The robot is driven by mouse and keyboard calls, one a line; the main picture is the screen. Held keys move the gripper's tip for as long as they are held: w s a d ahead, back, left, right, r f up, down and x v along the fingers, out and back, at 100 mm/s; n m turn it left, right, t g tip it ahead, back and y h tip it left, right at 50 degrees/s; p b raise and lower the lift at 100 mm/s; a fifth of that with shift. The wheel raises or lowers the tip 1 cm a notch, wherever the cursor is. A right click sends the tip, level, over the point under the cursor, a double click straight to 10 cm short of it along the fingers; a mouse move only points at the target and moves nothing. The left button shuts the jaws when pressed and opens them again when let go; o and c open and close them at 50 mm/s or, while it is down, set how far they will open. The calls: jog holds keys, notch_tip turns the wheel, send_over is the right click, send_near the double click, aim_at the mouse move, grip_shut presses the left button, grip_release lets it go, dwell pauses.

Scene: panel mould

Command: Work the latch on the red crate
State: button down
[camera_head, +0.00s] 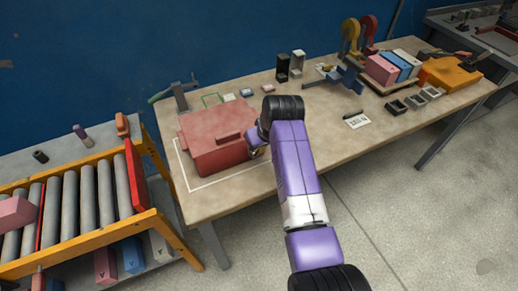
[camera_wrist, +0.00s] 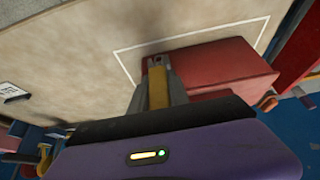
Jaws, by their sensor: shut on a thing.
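The red crate (camera_head: 222,157) stands on the left part of the wooden table, inside a white outline, with its lid down. A raised red block shows on its front edge. My gripper (camera_head: 256,152) is at the crate's right side, close against it. In the wrist view, my gripper's fingers (camera_wrist: 157,62) meet the near end of the crate (camera_wrist: 225,62). They are shut on a small part there, which I take to be the latch. The fingers hide most of it, so its position cannot be told.
A roller conveyor (camera_head: 75,205) with a yellow frame stands left of the table (camera_head: 320,150). A clamp (camera_head: 180,95) and small boxes sit behind the crate. A blue vise (camera_head: 345,77), bins and an orange case (camera_head: 448,74) lie to the right. Table space right of my arm is mostly clear.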

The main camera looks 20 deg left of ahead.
jog(key=shift+w+a+r+g+h, duration=0.1)
jog(key=shift+w+a+g+h, duration=0.25)
jog(key=shift+g+h, duration=0.2)
jog(key=shift+a+h, duration=0.1)
jog(key=shift+h, duration=0.15)
jog(key=c, duration=1.2)
grip_release()
jog(key=shift+c, duration=0.2)
jog(key=shift+b+v, duration=0.45)
jog(key=shift+v, duration=3.4)
jog(key=shift+w, duration=0.1)
